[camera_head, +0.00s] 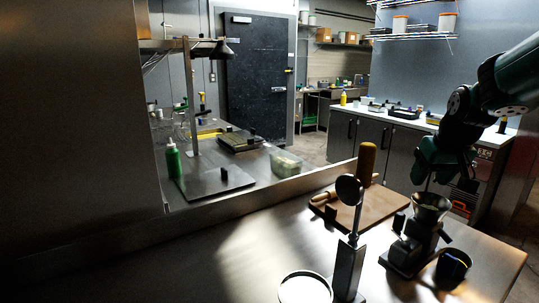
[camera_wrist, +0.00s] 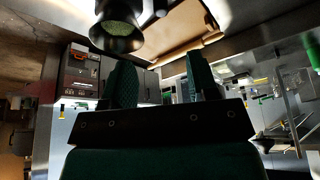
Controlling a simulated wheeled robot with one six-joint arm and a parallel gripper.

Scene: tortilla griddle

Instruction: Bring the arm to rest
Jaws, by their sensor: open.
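My gripper (camera_head: 427,180) is at the right in the head view, at the end of my dark green arm, which reaches in from the upper right. Its tips point down, just above a mill with a funnel-shaped hopper (camera_head: 431,206) on the steel counter (camera_head: 235,235). In the wrist view, two green fingers (camera_wrist: 162,78) stand well apart with nothing between them. The hopper, with green contents, also shows at the top of the wrist view (camera_wrist: 117,30), beyond the fingers. Whether the fingertips clear the hopper rim is hard to tell in the head view.
A wooden board (camera_head: 375,207) with an upright wooden piece (camera_head: 367,160) lies left of the mill. A dark cup (camera_head: 453,268) stands right of it. A press with a round plate (camera_head: 347,255) stands at the front. The counter's left part is clear.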

